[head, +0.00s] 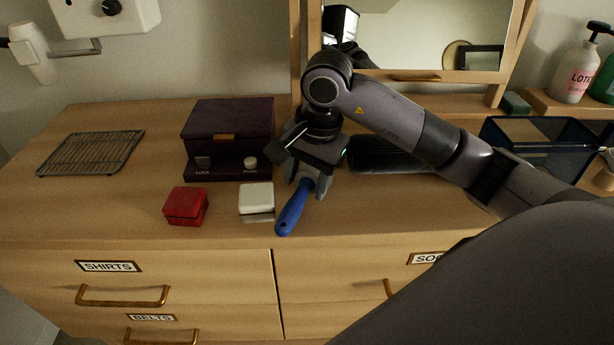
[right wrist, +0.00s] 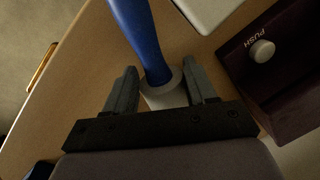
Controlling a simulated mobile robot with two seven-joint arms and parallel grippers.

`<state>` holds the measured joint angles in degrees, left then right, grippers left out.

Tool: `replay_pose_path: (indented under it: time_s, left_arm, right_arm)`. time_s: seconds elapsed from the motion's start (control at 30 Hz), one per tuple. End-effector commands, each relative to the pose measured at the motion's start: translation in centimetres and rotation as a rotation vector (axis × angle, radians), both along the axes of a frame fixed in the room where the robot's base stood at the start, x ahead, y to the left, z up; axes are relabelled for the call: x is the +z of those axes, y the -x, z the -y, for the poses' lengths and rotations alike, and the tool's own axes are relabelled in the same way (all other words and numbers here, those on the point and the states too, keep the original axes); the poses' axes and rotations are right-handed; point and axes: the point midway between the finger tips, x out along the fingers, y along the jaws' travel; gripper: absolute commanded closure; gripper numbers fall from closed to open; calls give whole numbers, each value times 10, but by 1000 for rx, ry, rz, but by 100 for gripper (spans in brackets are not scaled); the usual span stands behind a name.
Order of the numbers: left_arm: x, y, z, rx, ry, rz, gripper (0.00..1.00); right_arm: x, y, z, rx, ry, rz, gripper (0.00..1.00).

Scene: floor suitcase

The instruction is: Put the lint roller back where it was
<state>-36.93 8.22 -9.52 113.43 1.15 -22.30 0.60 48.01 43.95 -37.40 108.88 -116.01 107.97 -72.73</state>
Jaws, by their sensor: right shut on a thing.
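The lint roller has a blue handle (head: 291,208) that points toward the dresser's front edge in the head view. My right gripper (head: 305,182) is shut on it, over the dresser top. In the right wrist view the blue handle (right wrist: 143,40) runs up from between the fingers of my right gripper (right wrist: 162,92), with a pale grey collar and white part at the jaws. The rest of the roller is hidden by the gripper. I cannot tell whether the roller touches the dresser top. My left gripper is not in view.
A white box (head: 256,198) lies just left of the roller, with a red box (head: 185,205) beyond. A dark purple case (head: 229,130) stands behind them. A wire rack (head: 92,152) is far left. A dark blue bin (head: 540,140) and lotion bottle (head: 575,72) are right.

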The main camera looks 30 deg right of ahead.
Motion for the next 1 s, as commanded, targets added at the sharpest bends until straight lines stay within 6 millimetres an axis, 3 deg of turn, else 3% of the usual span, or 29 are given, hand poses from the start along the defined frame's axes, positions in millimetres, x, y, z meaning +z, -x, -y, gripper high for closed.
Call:
replay_pose_path:
  time_s: [0.03,0.1,0.53,1.0]
  left_arm:
    - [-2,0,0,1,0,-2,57]
    - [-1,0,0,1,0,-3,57]
    - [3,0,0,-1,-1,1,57]
    - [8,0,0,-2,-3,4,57]
  right_arm:
    - [-2,0,0,0,0,0,38]
    - [-1,0,0,-1,0,0,19]
    - [7,0,1,-1,1,2,19]
    - [97,12,8,-2,2,4,19]
